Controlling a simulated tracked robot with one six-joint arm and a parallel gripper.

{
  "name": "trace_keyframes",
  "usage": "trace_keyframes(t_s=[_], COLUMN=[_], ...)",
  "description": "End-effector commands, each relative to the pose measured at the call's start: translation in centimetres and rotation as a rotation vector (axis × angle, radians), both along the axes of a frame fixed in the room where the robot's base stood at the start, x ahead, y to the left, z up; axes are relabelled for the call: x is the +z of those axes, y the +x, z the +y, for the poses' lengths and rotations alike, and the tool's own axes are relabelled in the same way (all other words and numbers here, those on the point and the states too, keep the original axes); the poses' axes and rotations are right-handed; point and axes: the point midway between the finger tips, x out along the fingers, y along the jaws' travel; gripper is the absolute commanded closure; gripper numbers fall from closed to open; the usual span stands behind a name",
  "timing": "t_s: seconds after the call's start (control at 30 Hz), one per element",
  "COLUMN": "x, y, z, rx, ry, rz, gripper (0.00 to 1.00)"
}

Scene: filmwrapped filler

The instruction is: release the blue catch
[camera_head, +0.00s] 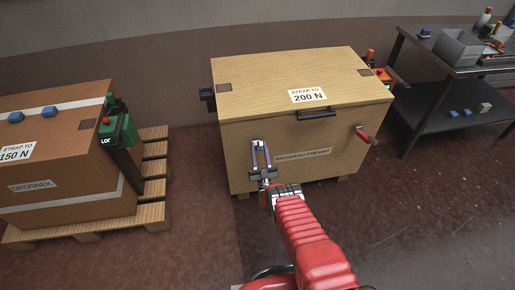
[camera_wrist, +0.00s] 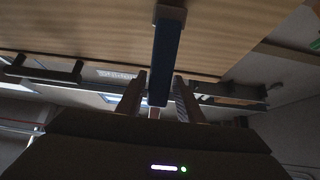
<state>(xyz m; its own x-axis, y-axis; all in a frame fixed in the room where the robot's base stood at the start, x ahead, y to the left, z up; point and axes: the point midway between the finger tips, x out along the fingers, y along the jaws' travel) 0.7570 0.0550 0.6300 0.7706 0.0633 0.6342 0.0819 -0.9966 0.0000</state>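The blue catch (camera_wrist: 166,55) is a straight blue bar in the wrist view, hanging from a small brown mount at the edge of the light wooden crate (camera_head: 240,150). In the head view a little blue of it shows at the crate's front, left of the middle. My gripper (camera_head: 261,145) is in front of that face. In the wrist view my gripper (camera_wrist: 161,80) has its two fingers apart, one on each side of the catch's free end. I cannot tell whether either finger touches it.
The crate has a dark handle (camera_head: 317,114) and a red-handled lever (camera_head: 366,135) on its front. A brown crate (camera_head: 70,165) on a pallet (camera_head: 155,165) stands left. A dark table (camera_head: 445,70) stands right. The floor at lower right is clear.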

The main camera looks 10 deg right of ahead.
Motion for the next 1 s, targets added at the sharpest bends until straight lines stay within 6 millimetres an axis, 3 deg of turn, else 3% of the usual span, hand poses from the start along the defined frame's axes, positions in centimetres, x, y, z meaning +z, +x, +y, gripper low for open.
trace_keyframes(t_s=[0.1, 0.47, 1.0], x=[0.1, -0.3, -4.5], y=[0.1, -0.2, -5.3], z=[-0.1, -0.2, -0.5], rx=[-0.001, -0.003, -0.002], ry=[0.0, 0.0, 0.0], rz=[0.0, 0.001, 0.002], gripper=[0.58, 0.58, 0.58])
